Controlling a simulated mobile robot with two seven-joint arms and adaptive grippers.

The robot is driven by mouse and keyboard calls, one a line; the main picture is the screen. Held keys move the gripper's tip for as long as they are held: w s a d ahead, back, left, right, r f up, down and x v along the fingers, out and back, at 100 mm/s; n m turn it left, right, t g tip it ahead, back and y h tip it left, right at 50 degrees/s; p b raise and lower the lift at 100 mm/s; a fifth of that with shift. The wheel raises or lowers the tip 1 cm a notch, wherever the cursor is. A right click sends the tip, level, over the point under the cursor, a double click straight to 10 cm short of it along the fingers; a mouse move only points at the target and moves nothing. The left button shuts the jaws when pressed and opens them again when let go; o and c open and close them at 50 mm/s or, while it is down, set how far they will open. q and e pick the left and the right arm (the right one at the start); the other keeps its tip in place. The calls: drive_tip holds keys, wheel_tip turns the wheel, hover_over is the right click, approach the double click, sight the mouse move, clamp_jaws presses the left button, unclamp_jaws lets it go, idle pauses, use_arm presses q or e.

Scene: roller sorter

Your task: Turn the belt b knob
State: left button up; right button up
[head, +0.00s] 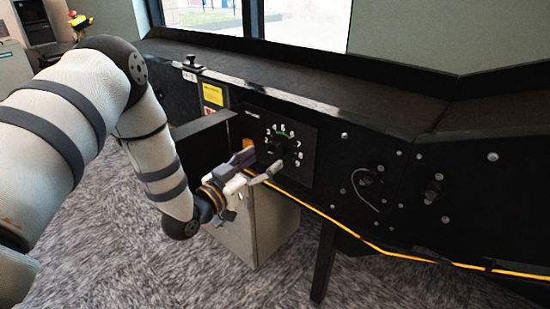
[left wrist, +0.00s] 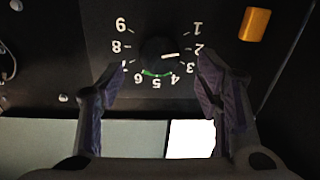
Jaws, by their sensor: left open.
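A round black knob (head: 279,146) sits on a dark square dial plate on the side of the black machine. White numbers ring it, and a green arc lies around 4 to 6. In the left wrist view the knob (left wrist: 158,50) appears upside down, its white pointer mark lying between 2 and 3. I cannot read a belt name on the plate. My left gripper (head: 262,163) is open in front of the dial. In the left wrist view its fingers (left wrist: 160,72) stand apart on either side below the knob, with no visible contact. My right gripper is not in view.
An orange-yellow part (left wrist: 255,24) sits beside the dial. A black box-like panel (head: 203,143) juts out left of the dial, near my left forearm. A yellow cable (head: 350,230) runs along the machine's lower edge. A beige cabinet (head: 275,222) stands underneath. Open carpet lies in front.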

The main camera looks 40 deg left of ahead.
sight(274, 153)
use_arm(q)
drive_tip(key=w, duration=0.5)
drive_tip(key=shift+d+b, duration=0.1)
drive_tip(key=shift+b, duration=0.25)
drive_tip(key=shift+c, duration=0.6)
drive_tip(key=c, duration=1)
drive_tip(key=shift+c, duration=0.2)
